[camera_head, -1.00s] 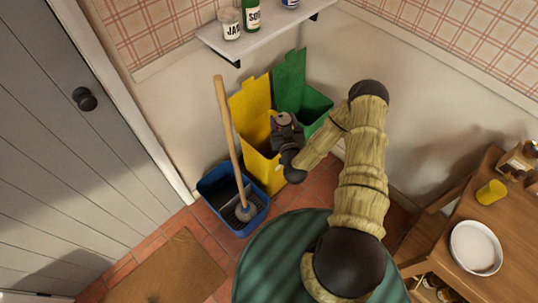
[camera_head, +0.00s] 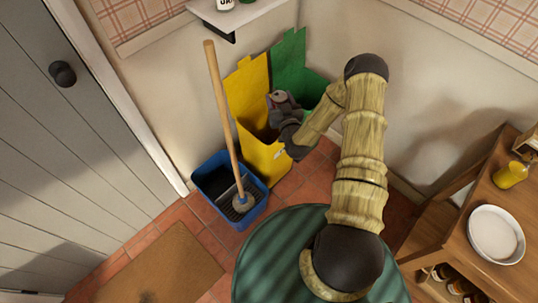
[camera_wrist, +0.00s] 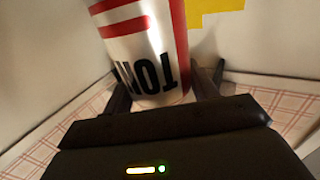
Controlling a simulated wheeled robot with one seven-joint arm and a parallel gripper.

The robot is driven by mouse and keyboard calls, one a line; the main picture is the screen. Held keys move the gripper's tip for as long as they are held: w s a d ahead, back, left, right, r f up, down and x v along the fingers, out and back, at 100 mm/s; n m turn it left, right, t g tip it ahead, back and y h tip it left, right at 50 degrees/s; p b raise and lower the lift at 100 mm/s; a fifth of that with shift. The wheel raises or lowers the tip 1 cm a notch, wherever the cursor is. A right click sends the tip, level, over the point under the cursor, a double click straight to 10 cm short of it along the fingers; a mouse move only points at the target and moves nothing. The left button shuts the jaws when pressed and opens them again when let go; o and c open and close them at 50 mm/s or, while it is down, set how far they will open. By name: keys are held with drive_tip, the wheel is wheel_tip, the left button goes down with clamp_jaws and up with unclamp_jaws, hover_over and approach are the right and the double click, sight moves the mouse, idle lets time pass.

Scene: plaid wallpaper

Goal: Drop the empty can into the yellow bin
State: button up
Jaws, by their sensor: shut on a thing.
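The can (camera_wrist: 145,45), white with red bands and dark lettering, is held between the fingers of my gripper (camera_wrist: 166,90) in the wrist view. In the head view, my gripper (camera_head: 284,106) is shut on the can (camera_head: 279,97), whose silvery end shows. The yellow bin (camera_head: 265,160) stands against the wall with its lid (camera_head: 246,88) raised. My gripper and the can appear over the right side of its opening and partly hide it. Their height above the rim cannot be told.
A green bin (camera_head: 309,88) with its lid up stands right of the yellow one. A blue mop bucket (camera_head: 215,180) with an upright wooden handle (camera_head: 222,110) is at the left front.

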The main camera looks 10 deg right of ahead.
drive_tip(key=w+f+n+y+b, duration=0.1)
drive_tip(key=w+f+b, duration=0.8)
drive_tip(key=b, duration=2)
drive_tip(key=w, duration=0.3)
drive_tip(key=shift+w+y, duration=0.25)
drive_tip(key=shift+y, duration=0.15)
drive_tip(key=shift+a, duration=0.1)
wheel_tip(320, 180, down, 6)
drive_tip(key=b, duration=0.3)
drive_tip(key=shift+b, duration=0.35)
drive_tip(key=o, duration=1)
